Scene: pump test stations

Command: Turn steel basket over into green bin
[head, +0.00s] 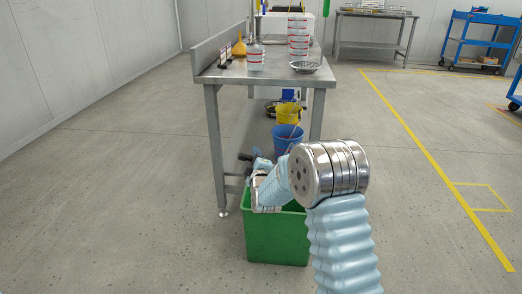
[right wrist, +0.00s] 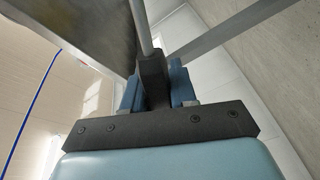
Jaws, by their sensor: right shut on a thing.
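The green bin (head: 262,240) stands on the floor in front of the steel bench, its opening partly covered by my right arm. A shallow round steel dish (head: 305,66), perhaps the basket, lies on the bench's right side; its mesh is too small to make out. My right gripper (head: 247,158) is low by the bench's front, near the bin's far left edge. In the right wrist view it is shut on a dark handle (right wrist: 152,78) with a thin grey rod (right wrist: 140,25) running out of frame. What the rod joins is hidden. My left gripper is not in view.
The bench (head: 270,80) bears cans (head: 298,35), a yellow funnel (head: 239,47) and a container (head: 255,58). Blue (head: 287,138) and yellow (head: 288,113) buckets stand under it. A blue cart (head: 477,40) is far right. Floor on both sides is clear.

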